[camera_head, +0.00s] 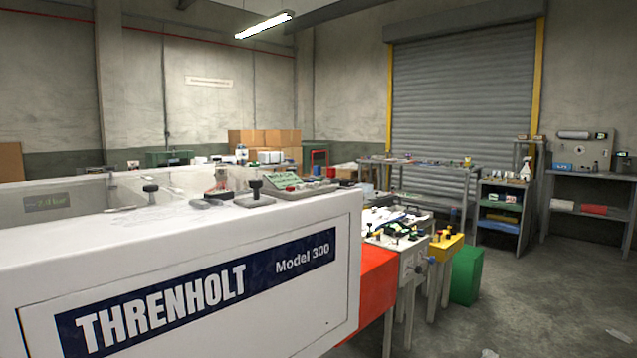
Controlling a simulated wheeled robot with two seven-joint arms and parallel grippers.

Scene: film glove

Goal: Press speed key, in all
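A large white machine (190,240) marked "THRENHOLT Model 300" fills the lower left of the head view. On its top stand black knobs, one at the front right (256,188) and one further left (150,191). A green panel (300,191) with a small red part lies on the top near its right end. I cannot make out which part is the speed key. Neither of my grippers is in view.
An orange-red block (375,295) adjoins the machine's right end. Beyond it are a cluttered white bench (400,243), a yellow stand (446,243) and a green box (467,273). Shelves (425,166) stand before the roller shutter (463,90). The floor (530,315) at right is mostly clear.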

